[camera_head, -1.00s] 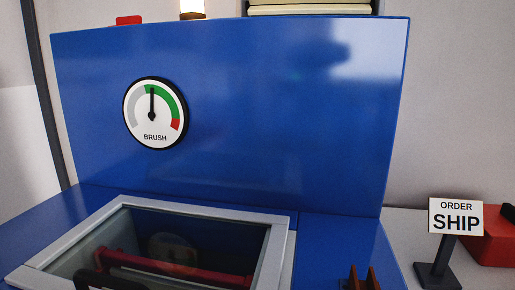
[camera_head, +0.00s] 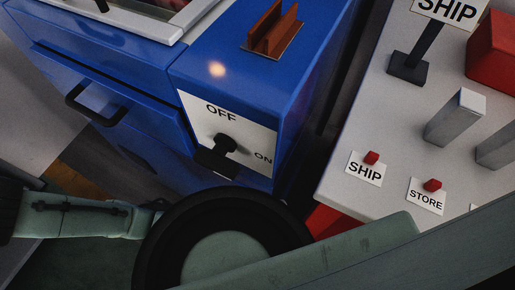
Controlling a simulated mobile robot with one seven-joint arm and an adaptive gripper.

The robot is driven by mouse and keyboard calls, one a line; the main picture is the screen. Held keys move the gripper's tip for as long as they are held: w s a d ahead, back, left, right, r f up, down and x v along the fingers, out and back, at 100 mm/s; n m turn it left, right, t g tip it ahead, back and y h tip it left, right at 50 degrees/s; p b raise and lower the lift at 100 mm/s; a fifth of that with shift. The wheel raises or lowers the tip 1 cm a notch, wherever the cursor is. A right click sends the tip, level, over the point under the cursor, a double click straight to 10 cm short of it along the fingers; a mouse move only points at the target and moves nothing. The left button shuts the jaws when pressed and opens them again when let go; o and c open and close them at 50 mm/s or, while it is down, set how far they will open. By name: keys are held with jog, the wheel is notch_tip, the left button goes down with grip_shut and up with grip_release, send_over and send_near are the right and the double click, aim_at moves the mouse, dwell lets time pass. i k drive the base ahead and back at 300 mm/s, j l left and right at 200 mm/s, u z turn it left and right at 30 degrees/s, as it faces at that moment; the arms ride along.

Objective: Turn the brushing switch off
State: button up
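The brushing switch is a black knob (camera_head: 225,143) on a white plate (camera_head: 257,137) on the front of the blue machine. The plate reads OFF at its upper left and ON at its right. A black block sits just below the knob. I cannot tell clearly which label the switch points to. Green-grey links of my arm and a large black ring-shaped joint cross the bottom, below the switch. My gripper does not show, so I cannot see its fingers or whether it touches the switch.
The blue machine (camera_head: 185,105) has a black drawer handle (camera_head: 88,107) at left and a brown bracket (camera_head: 272,35) on top. At right, a pale table (camera_head: 412,130) bears SHIP (camera_head: 366,168) and STORE (camera_head: 427,196) cards, red buttons, grey blocks and a SHIP sign (camera_head: 446,12).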

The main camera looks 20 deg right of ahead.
aim_at(214, 159)
jog(key=k+l+u, duration=0.35)
jog(key=l, duration=0.15)
jog(key=k+l+u, duration=0.4)
jog(key=i+l, duration=0.05)
jog(key=l, duration=0.05)
